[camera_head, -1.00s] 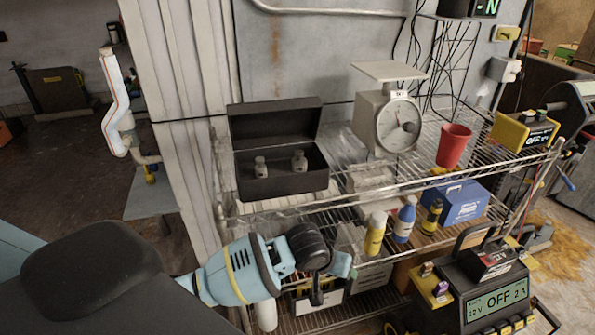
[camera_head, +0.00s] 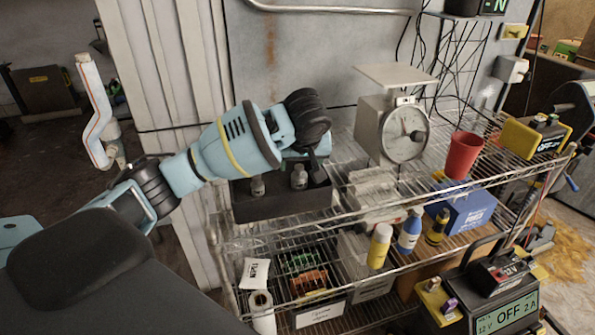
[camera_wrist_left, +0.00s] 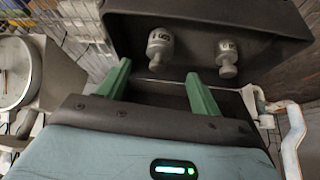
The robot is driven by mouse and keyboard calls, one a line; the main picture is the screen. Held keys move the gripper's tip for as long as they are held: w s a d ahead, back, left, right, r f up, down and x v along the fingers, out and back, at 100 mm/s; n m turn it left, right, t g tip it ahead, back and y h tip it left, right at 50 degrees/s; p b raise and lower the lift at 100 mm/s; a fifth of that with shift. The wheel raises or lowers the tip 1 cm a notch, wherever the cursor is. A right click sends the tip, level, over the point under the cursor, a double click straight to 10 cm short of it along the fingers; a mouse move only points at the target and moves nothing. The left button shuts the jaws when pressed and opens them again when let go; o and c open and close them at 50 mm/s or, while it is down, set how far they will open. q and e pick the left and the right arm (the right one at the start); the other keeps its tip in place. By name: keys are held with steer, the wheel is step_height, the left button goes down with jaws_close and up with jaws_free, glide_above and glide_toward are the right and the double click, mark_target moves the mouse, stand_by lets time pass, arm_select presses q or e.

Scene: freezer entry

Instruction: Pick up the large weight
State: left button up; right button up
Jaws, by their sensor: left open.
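Two grey weights stand upright in the open black box on the upper wire shelf. The one nearer the scale (camera_head: 299,178) looks slightly larger; it also shows in the left wrist view (camera_wrist_left: 160,46). The other weight (camera_head: 257,186) stands to its left and shows at right in the wrist view (camera_wrist_left: 227,58). My left gripper (camera_head: 308,164) is over the box, seen partly behind its own wrist. In the wrist view its green fingers (camera_wrist_left: 157,70) are apart and empty, near the larger-looking weight but not around it. My right gripper is not in view.
Bottles and a blue box (camera_head: 468,207) fill the shelf below.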

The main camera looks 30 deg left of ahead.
mark_target(300, 169)
arm_select(q)
steer(key=shift+w+a+r, duration=0.1)
steer(key=shift+w+a, duration=0.15)
steer(key=shift+f, duration=0.4)
steer(key=shift+x, duration=3.45)
steer(key=shift+s+d, duration=0.1)
steer(key=shift+d, duration=0.05)
jaws_close()
